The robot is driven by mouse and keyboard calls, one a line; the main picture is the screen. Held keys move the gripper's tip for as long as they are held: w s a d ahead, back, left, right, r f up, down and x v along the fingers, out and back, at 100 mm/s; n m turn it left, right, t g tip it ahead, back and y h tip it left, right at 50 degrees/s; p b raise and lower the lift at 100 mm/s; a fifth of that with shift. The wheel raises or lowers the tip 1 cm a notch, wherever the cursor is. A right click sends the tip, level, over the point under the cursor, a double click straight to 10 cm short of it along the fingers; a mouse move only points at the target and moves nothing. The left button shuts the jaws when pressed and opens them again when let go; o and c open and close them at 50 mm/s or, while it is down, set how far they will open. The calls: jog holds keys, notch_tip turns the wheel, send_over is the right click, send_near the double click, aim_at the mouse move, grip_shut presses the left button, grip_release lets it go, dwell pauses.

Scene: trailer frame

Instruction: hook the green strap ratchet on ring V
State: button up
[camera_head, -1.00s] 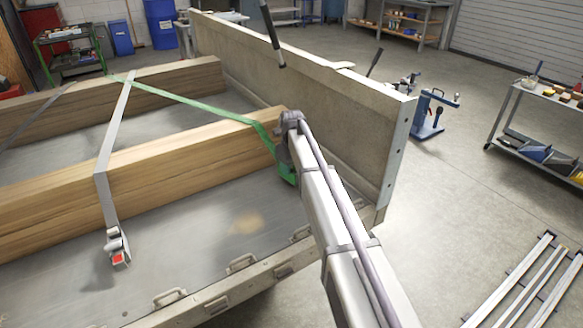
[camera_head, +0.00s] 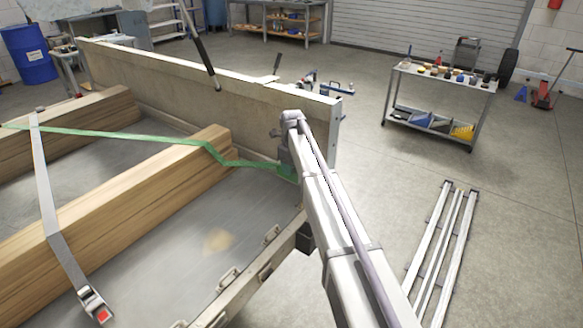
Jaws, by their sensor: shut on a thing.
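The green strap (camera_head: 150,137) runs over both timber beams and slants down to the green strap ratchet (camera_head: 286,173) near the trailer's far right corner. My gripper (camera_head: 286,163) is shut on the ratchet and holds it near the headboard; my own arm hides most of the jaws and part of the ratchet. Several lashing rings (camera_head: 228,279) line the near edge of the trailer bed. No letters are readable, so I cannot tell which is ring V.
A grey strap (camera_head: 46,199) with a red-marked ratchet (camera_head: 96,305) crosses the beams (camera_head: 150,187) at left. The headboard (camera_head: 240,105) stands behind my gripper. A tool cart (camera_head: 440,95) and metal rails (camera_head: 440,245) are on the floor at right.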

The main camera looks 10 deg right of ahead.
jog(key=shift+d, duration=0.35)
jog(key=shift+w+f+n, duration=0.2)
jog(key=shift+f+n, duration=0.05)
jog(key=shift+n, duration=0.05)
notch_tip(320, 180, down, 9)
jog(key=b, duration=0.9)
jog(key=shift+f+b, duration=0.2)
jog(key=shift+b, duration=0.15)
jog(key=o, duration=1.2)
jog(key=shift+r, duration=0.1)
